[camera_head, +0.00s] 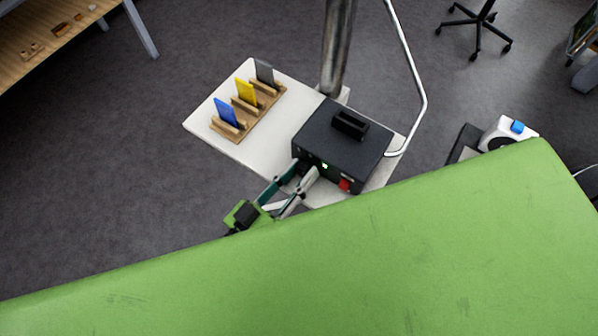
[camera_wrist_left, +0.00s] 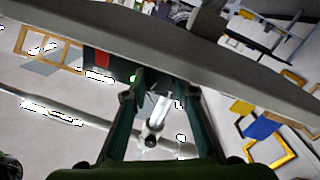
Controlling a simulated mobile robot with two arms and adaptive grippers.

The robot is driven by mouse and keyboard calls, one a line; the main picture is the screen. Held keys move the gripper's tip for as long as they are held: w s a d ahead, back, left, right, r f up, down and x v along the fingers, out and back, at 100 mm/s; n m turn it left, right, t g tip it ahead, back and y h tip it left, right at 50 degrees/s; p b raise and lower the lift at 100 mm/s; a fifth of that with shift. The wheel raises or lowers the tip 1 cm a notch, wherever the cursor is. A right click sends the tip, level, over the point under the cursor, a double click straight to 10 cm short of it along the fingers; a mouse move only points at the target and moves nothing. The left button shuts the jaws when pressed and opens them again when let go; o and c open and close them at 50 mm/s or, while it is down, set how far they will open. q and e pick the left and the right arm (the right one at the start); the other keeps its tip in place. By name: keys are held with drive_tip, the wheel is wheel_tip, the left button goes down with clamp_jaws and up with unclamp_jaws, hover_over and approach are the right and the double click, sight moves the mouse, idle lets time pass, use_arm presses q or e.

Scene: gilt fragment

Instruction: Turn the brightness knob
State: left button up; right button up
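The black box (camera_head: 342,143) stands on a white table, with a slotted block on top, a small green light and a red switch on its front face. I cannot make out the brightness knob; the front's left part is behind my gripper. My left gripper (camera_head: 302,171) is at that front-left part, its two fingers spread apart. In the left wrist view my left gripper (camera_wrist_left: 165,84) shows both fingers apart, the box's dark front (camera_wrist_left: 118,68) with the red switch lying beyond them. I cannot tell whether they touch the knob. My right gripper is not in view.
A wooden rack (camera_head: 248,110) with blue, yellow and grey plates stands on the white table (camera_head: 205,118), left of the box. A metal post (camera_head: 338,50) rises behind the box, and a white bent tube (camera_head: 420,95) stands at its right.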

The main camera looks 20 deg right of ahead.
use_arm(q)
drive_tip(key=shift+c, duration=0.6)
drive_tip(key=shift+r, duration=0.1)
drive_tip(key=shift+r+m+p, duration=0.1)
drive_tip(key=shift+m+p, duration=0.65)
drive_tip(key=shift+m, duration=0.35)
drive_tip(key=shift+m+p, duration=0.7)
drive_tip(key=shift+m, duration=1)
drive_tip(key=o, duration=1.1)
